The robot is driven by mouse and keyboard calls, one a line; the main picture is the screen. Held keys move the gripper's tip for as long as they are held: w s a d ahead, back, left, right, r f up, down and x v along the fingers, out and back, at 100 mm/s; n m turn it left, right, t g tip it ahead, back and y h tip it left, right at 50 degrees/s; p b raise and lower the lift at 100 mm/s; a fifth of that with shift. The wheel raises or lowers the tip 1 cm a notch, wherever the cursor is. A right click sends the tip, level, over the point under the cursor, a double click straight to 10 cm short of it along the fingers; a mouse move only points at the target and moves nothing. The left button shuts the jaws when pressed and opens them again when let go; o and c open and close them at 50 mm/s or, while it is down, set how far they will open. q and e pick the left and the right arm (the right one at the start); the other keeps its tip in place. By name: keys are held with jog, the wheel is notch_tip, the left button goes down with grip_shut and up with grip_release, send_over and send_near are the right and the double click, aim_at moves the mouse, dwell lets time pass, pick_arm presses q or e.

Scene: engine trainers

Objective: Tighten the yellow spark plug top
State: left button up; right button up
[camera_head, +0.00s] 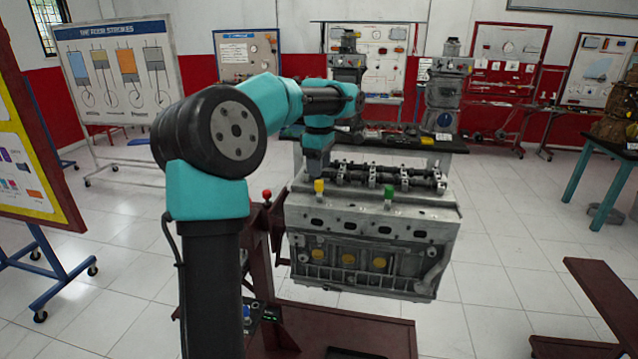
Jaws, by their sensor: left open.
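The yellow spark plug top (319,186) stands upright at the left end of the grey engine block's (372,228) upper ledge. My left gripper (317,170) points down right above it, with its tips close to the top. I cannot tell whether they touch it. The left gripper is open, though its fingers are small and dark here. A green top (389,193) stands on the same ledge, to the right. A red top (267,195) shows left of the block. My right gripper is out of view.
A camshaft assembly (390,176) runs along the top of the block behind the ledge. The block sits on a dark red stand (345,335). A dark bench (400,146) with engine models is behind. Tiled floor is clear on the right, up to a red frame (610,295).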

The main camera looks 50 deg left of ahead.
aim_at(319, 181)
pick_arm(q)
jog(key=shift+f, duration=2.75)
jog(key=shift+c, duration=0.3)
jog(key=c, duration=0.9)
